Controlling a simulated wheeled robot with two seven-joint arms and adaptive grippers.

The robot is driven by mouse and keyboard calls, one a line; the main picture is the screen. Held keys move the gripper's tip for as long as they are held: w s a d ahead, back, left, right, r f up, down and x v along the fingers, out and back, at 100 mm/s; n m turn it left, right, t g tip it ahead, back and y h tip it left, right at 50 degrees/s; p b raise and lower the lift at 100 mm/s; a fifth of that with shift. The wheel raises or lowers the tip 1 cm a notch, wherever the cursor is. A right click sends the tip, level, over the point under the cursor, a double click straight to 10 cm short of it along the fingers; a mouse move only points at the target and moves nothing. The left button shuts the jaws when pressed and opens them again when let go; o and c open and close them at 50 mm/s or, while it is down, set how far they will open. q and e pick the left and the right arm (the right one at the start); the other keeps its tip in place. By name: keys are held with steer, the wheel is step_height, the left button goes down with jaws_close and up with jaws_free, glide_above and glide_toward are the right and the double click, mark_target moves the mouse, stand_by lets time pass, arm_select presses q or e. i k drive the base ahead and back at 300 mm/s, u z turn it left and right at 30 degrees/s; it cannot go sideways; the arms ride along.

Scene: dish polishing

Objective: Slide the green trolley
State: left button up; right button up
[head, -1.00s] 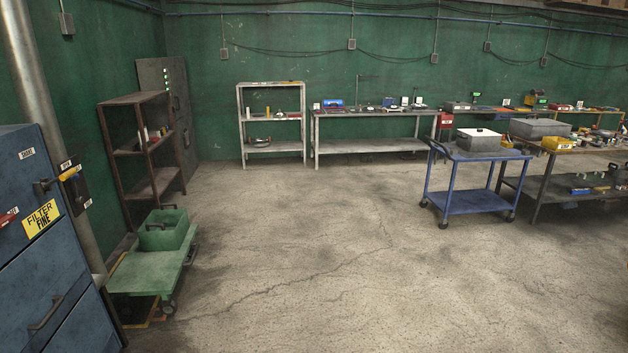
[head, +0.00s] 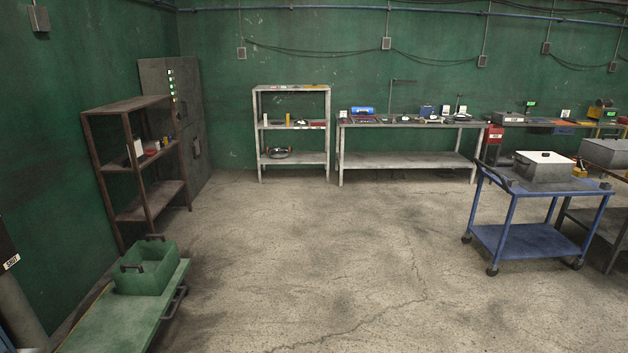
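The green trolley (head: 128,315) is a low flat platform at the lower left of the head view, near the left wall. Its front part is cut off by the bottom edge of the picture. A green open-topped bin (head: 147,268) with dark handles stands on its far end. A dark handle (head: 174,302) shows along the trolley's right side. Neither of my grippers is in view.
A brown rack (head: 135,170) stands behind the trolley, beside a grey cabinet (head: 180,120). A blue cart (head: 528,240) with a lidded grey box (head: 543,168) is at the right. The concrete floor (head: 330,260) between is clear.

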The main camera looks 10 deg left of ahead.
mark_target(116, 323)
steer(key=u, duration=0.5)
steer(key=i, duration=1.95)
steer(key=u, duration=1.55)
steer(key=i, duration=1.3)
steer(key=u, duration=0.6)
